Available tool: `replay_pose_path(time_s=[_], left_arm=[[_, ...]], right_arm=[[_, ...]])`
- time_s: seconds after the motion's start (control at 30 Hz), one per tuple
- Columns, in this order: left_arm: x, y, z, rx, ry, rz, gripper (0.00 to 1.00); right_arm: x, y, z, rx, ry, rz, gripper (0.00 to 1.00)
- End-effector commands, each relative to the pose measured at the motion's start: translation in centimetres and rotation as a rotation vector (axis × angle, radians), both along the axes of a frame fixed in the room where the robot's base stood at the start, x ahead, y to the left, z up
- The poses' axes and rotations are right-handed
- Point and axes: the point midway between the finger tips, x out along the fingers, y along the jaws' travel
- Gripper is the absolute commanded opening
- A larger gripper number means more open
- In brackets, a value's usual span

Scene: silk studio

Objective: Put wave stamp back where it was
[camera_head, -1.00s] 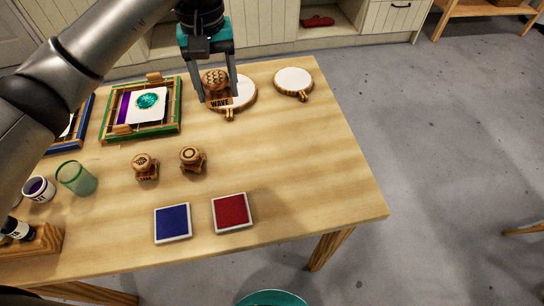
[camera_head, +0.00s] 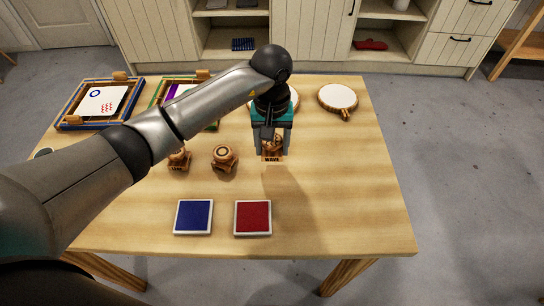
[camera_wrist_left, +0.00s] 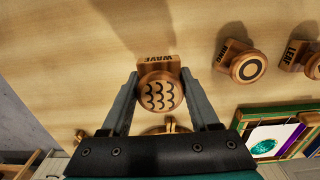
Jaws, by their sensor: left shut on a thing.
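My left gripper (camera_head: 272,148) is shut on the wave stamp (camera_head: 272,157), a wooden stamp with a round knob and a block marked WAVE. The gripper points down, and the stamp is upright, to the right of the ring stamp (camera_head: 225,157). I cannot tell whether its base touches the table. In the left wrist view, the knob of the wave stamp (camera_wrist_left: 160,95) shows dark wave marks between the fingers (camera_wrist_left: 160,100). The leaf stamp (camera_head: 178,161) stands left of the ring stamp, partly behind my arm. My right gripper is not in view.
A blue ink pad (camera_head: 193,217) and a red ink pad (camera_head: 253,218) lie nearer the front edge. A white round hoop (camera_head: 338,97) lies at the back right; another is partly behind my gripper. Framed prints (camera_head: 102,101) lie at the back left. The table's right side (camera_head: 360,190) is clear.

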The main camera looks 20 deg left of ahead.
Motion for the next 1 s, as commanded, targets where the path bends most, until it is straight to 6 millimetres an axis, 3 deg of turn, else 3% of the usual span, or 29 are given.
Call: replay_pose_path(time_s=[0.3, 0.73, 0.77, 1.0], left_arm=[[-0.1, 0.0, -4.1, 0.000, 0.002, 0.001, 0.26], [0.0, 0.0, -4.6, 0.001, -0.001, 0.000, 0.26], [0.0, 0.0, -4.5, 0.000, -0.001, 0.000, 0.65], [0.0, 0.0, -4.5, 0.001, 0.000, 0.001, 0.92]], right_arm=[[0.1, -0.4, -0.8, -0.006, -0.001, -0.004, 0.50], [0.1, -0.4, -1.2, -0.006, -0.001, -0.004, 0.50], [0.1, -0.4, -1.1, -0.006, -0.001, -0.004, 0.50], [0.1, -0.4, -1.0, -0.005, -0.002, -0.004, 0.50]])
